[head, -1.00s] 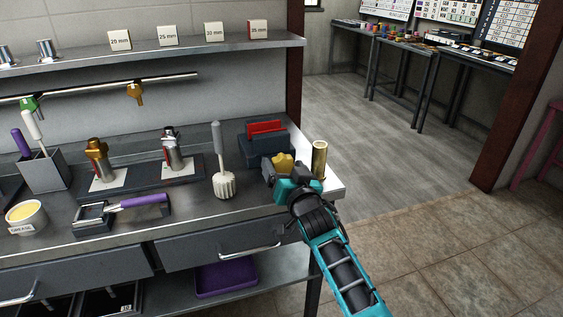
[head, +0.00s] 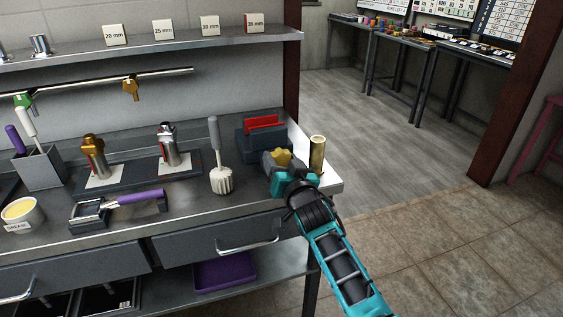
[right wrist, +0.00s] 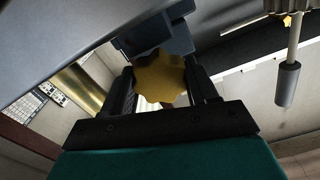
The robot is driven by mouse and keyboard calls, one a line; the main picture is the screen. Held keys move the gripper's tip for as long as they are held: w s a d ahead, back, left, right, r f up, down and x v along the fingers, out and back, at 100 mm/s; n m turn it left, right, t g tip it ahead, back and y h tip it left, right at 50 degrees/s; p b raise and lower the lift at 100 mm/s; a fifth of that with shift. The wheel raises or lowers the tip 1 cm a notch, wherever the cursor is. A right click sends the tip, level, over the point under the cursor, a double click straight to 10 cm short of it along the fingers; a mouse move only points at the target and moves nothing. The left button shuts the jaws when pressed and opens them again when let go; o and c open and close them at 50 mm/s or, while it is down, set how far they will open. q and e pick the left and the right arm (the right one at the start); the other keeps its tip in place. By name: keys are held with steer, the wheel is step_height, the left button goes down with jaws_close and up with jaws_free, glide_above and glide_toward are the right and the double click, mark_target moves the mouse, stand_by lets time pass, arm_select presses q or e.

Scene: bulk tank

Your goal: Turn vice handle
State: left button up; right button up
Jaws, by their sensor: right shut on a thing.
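The vice (head: 258,145) is a dark block with red jaws near the right end of the workbench. Its handle is a yellow lobed knob (head: 281,157) on the front, which also shows in the right wrist view (right wrist: 160,78). My right gripper (head: 280,163) reaches in from the lower right. In the right wrist view its two dark fingers (right wrist: 162,88) stand on either side of the knob, and it is shut on it. The gripper hides part of the knob and the vice's lower front. My left gripper is not in view.
A brass cylinder (head: 317,154) stands close right of my gripper at the bench edge. A white-headed brush (head: 221,178) stands upright to the left. A purple-handled tool (head: 138,198), metal fittings and a grease tub (head: 20,214) lie farther left.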

steer(key=shift+n, duration=0.3)
steer(key=n, duration=0.4)
steer(key=shift+n, duration=0.3)
steer(key=n, duration=1.1)
steer(key=shift+n, duration=0.4)
steer(key=n, duration=0.3)
steer(key=shift+n, duration=0.4)
steer(key=shift+r, duration=0.1)
